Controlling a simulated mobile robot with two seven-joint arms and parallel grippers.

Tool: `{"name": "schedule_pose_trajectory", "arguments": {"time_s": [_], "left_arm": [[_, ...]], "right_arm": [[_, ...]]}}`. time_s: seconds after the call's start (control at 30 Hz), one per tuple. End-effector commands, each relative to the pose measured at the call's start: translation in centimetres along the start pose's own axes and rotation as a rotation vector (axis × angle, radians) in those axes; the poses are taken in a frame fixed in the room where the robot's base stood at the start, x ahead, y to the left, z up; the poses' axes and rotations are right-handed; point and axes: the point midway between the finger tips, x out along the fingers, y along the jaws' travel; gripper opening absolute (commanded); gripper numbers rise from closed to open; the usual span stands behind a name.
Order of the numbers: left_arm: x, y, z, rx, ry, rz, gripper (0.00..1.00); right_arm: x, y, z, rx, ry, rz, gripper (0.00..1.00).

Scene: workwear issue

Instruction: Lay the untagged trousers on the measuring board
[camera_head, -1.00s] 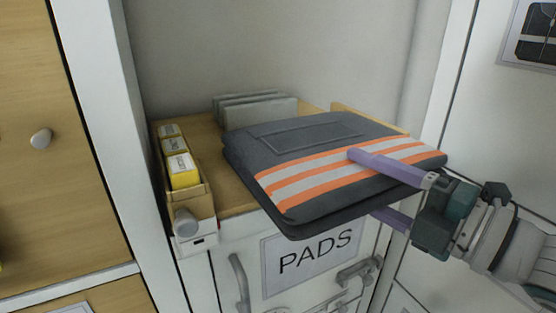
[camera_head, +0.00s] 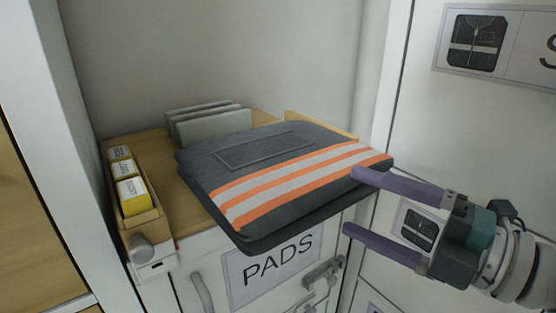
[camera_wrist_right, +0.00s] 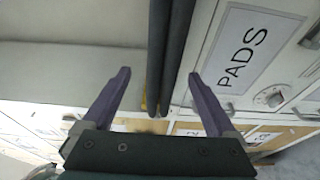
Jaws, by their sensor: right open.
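The folded dark grey trousers (camera_head: 290,172), with orange and light grey stripes, lie flat on the wooden top above the PADS door, overhanging its front edge. No tag shows on the part in view. My right gripper (camera_head: 352,200) is open, at the right front corner of the trousers. In the right wrist view the folded edge of the trousers (camera_wrist_right: 170,50) runs between the two spread purple fingers (camera_wrist_right: 160,85), apart from both. My left gripper is out of view. No measuring board can be made out.
A wooden box of yellow labelled packs (camera_head: 137,205) stands on the left of the top (camera_head: 165,160). Grey upright panels (camera_head: 210,125) stand behind the trousers. Walls enclose the back and sides. The PADS door (camera_head: 265,275) has handles below.

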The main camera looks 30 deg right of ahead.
Motion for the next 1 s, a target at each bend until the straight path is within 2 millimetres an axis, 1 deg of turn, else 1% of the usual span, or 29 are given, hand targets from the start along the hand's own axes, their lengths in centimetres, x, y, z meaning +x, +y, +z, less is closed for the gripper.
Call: {"name": "schedule_pose_trajectory", "arguments": {"time_s": [0.03,0.1,0.2,0.33,0.43,0.57,0.6,0.67,0.77,0.87,0.9,1.0], "left_arm": [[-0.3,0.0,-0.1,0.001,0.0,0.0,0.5],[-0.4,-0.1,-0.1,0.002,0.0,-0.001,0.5],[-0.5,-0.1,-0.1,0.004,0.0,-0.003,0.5],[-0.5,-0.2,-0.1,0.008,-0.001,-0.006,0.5],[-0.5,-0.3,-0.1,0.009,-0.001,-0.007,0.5],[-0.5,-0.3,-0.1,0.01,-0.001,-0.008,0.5],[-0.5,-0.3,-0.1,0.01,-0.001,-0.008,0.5],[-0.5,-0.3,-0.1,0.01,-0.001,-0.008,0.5],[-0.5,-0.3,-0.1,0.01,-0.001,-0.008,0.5],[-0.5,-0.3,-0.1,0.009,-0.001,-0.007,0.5],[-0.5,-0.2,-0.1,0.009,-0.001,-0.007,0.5],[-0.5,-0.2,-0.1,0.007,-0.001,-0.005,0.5]], "right_arm": [[-1.2,0.0,0.0,0.002,-0.002,-0.005,0.92],[-2.4,0.0,0.0,0.001,-0.001,-0.003,0.92],[-3.7,0.0,0.0,0.001,-0.001,-0.002,0.92],[-4.4,-0.1,0.0,0.016,-0.013,-0.008,0.92],[-3.7,-0.8,0.1,0.095,-0.072,-0.051,0.92],[-2.3,-2.6,0.2,0.312,-0.229,-0.166,0.92],[-2.0,-3.2,0.0,0.392,-0.285,-0.206,0.92],[-1.9,-4.1,-0.4,0.507,-0.365,-0.264,0.92],[-2.1,-5.4,-1.5,0.701,-0.5,-0.361,0.92],[-3.1,-6.5,-3.6,0.916,-0.651,-0.472,0.92],[-3.8,-6.8,-4.8,1.001,-0.715,-0.522,0.92],[-5.7,-7.0,-7.6,1.183,-0.862,-0.638,0.92]]}}
